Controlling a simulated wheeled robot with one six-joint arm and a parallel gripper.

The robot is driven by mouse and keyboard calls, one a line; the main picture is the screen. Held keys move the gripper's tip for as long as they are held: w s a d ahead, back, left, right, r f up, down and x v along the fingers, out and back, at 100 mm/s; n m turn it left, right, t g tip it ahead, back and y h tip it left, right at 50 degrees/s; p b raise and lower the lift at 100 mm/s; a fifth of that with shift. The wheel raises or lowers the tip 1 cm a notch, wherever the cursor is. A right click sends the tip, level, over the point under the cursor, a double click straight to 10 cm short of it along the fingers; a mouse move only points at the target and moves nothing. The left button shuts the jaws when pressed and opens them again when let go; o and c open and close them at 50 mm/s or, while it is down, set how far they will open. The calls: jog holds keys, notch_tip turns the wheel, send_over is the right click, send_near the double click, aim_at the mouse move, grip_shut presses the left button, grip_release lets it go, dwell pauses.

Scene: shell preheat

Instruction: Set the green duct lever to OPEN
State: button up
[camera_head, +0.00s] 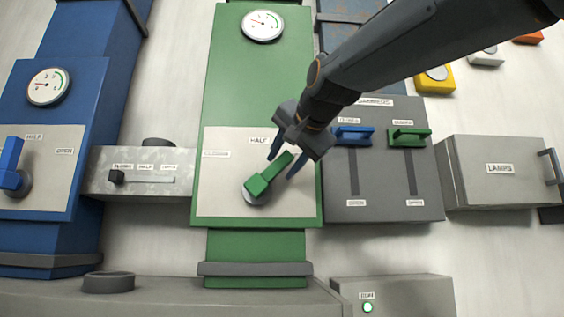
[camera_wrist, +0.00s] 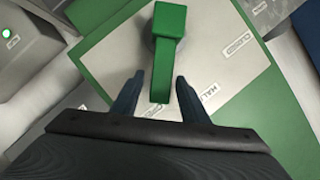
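The green duct lever (camera_head: 268,176) sits on a pale plate (camera_head: 225,180) on the green duct. It points up and right from its round pivot, to the right of the HALF label (camera_head: 258,140); the CLOSED label (camera_head: 216,154) is at the left. My gripper (camera_head: 280,168) is open around the lever's outer end. Its fingers stand on both sides of the bar, with gaps visible in the wrist view (camera_wrist: 160,77). My gripper hides the plate's upper right in the head view.
Right of the plate is a grey box with a blue handle (camera_head: 352,136) and a green handle (camera_head: 408,137). A grey slider box (camera_head: 140,175) stands left, beside the blue duct with its lever (camera_head: 11,165). A gauge (camera_head: 262,25) is above.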

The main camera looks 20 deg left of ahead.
jog(key=b+v, duration=0.1)
jog(key=v, duration=0.6)
jog(key=shift+s+d+b, duration=0.25)
jog(key=shift+s+b, duration=0.05)
jog(key=shift+b, duration=0.1)
jog(key=shift+r, duration=0.15)
